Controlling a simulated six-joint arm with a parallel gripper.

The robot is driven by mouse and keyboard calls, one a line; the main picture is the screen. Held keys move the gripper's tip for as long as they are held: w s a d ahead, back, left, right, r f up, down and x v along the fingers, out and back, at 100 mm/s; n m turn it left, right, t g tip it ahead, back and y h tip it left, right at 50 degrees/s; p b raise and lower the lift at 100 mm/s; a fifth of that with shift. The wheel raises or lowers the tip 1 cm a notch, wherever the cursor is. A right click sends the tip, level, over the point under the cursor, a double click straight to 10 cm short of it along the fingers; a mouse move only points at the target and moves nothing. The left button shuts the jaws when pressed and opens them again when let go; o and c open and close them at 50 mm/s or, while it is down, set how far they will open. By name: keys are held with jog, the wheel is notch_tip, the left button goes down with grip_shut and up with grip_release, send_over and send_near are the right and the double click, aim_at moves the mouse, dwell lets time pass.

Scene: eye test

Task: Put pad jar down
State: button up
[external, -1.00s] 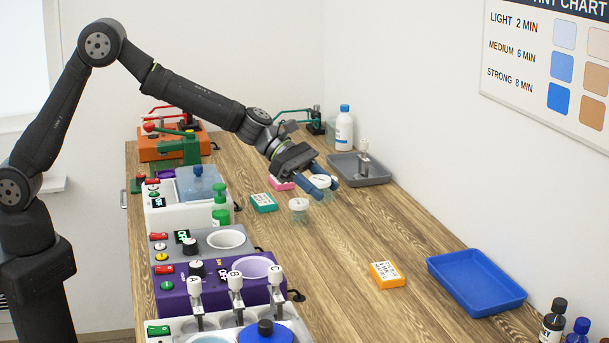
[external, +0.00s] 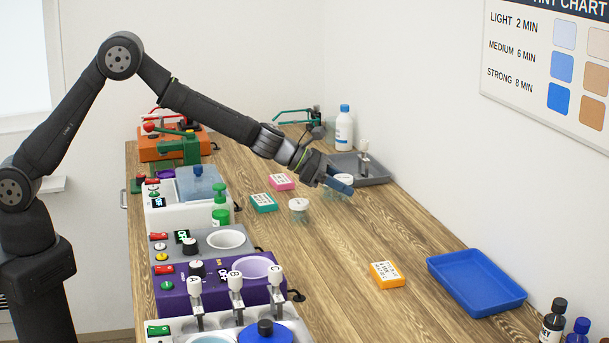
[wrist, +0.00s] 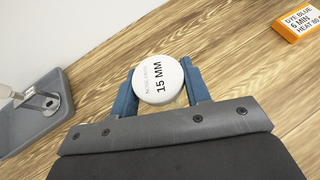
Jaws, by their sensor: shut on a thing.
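In the external view the lid of the held jar (external: 346,180) shows at my gripper (external: 338,184), near the grey tray's front edge. The jar's body is mostly hidden by the fingers. I cannot tell whether its base touches the table. A second white-lidded jar (external: 298,206) stands on the wood to the left.
A grey tray (external: 376,178) with a small metal post lies just behind my gripper; a white bottle (external: 344,130) stands beyond. Pink (external: 282,182), teal (external: 263,203) and orange (external: 387,275) labelled boxes and a blue tray (external: 450,265) lie around. Bare wood is in front.

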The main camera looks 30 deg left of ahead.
jog(key=w+f, duration=0.1)
jog(key=w, duration=0.2)
jog(key=shift+a+f, duration=0.15)
jog(key=shift+f, duration=2.25)
jog(key=shift+f, duration=0.2)
jog(key=o, duration=1)
jog(key=shift+r, duration=0.1)
jog(key=shift+r, duration=0.2)
jog(key=v, duration=1.2)
jog(key=shift+s, duration=0.1)
